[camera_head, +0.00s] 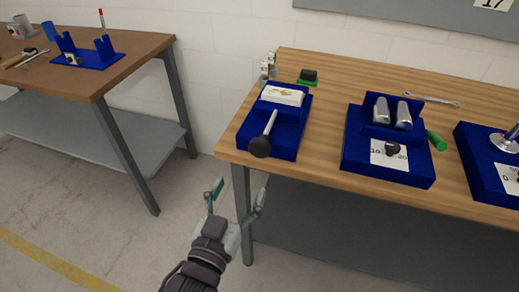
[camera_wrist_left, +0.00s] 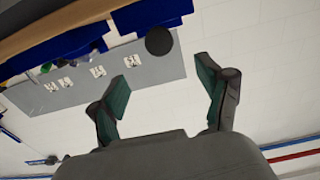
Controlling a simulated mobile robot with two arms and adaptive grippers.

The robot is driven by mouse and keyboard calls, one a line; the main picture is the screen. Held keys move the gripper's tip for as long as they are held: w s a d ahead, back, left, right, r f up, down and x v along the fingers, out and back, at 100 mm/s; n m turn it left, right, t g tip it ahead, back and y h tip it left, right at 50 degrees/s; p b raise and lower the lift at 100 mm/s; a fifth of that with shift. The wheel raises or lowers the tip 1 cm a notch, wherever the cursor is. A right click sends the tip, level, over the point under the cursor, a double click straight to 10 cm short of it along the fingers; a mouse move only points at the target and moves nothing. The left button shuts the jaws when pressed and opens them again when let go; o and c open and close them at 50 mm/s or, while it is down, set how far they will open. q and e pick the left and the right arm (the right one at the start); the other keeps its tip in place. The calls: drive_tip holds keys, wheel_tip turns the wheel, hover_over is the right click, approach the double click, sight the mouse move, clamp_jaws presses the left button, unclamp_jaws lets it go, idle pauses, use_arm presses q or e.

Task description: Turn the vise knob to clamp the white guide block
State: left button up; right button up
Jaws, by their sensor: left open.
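The blue vise (camera_head: 280,120) stands at the left end of the wooden workbench. Its round dark knob (camera_head: 260,147) sits at the near end of a pale screw rod and faces the front edge. The white guide block (camera_head: 282,94) lies at the back of the vise. My left gripper (camera_head: 236,190) is open and empty, in front of and below the bench's left corner, apart from the knob. In the left wrist view the dark knob (camera_wrist_left: 158,41) shows beyond the open fingers (camera_wrist_left: 165,88), left of their middle. My right gripper is in neither view.
On the workbench (camera_head: 225,145), a blue fixture with two metal cylinders (camera_head: 392,112) and a dial stands right of the vise. A green-handled tool (camera_head: 436,140), a wrench (camera_head: 430,100) and another blue fixture (camera_head: 490,165) lie further right. A second table (camera_head: 110,80) stands at left; floor lies between.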

sight(258, 149)
use_arm(q)
drive_tip(key=b+x, duration=0.2)
drive_tip(key=x, duration=1)
drive_tip(key=shift+w+f, duration=0.15)
drive_tip(key=shift+w+d, duration=0.2)
drive_tip(key=shift+w, duration=0.25)
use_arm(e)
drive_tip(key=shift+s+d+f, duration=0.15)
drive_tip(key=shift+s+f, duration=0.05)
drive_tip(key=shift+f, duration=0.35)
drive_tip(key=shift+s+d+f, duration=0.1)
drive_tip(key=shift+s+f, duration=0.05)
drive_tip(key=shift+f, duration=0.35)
